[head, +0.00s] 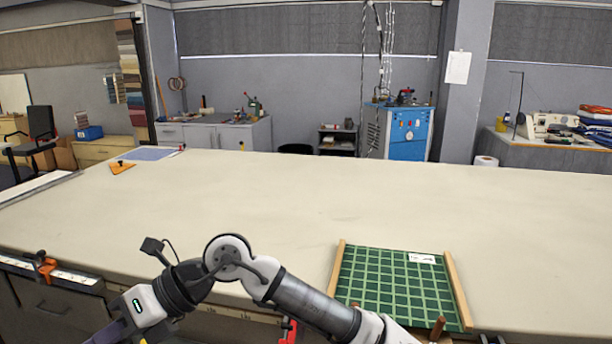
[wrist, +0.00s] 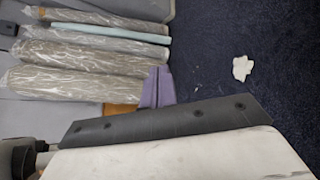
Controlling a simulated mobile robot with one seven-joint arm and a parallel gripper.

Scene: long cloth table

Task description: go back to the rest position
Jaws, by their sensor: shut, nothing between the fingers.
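My gripper shows at the lower left of the head view, its purple fingers (head: 106,334) partly cut off by the bottom edge. It hangs low in front of the long cloth table (head: 260,195). In the wrist view the purple fingers (wrist: 157,88) are together and empty. My arm is bent, with its elbow above the table's front edge.
A green gridded board (head: 385,280) with wooden side rails lies on the table at the front right. An orange-brown piece (head: 122,167) lies at the far left. The table's middle is clear. The wrist view shows wrapped rolls (wrist: 75,85) and a white scrap (wrist: 242,67) on dark carpet.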

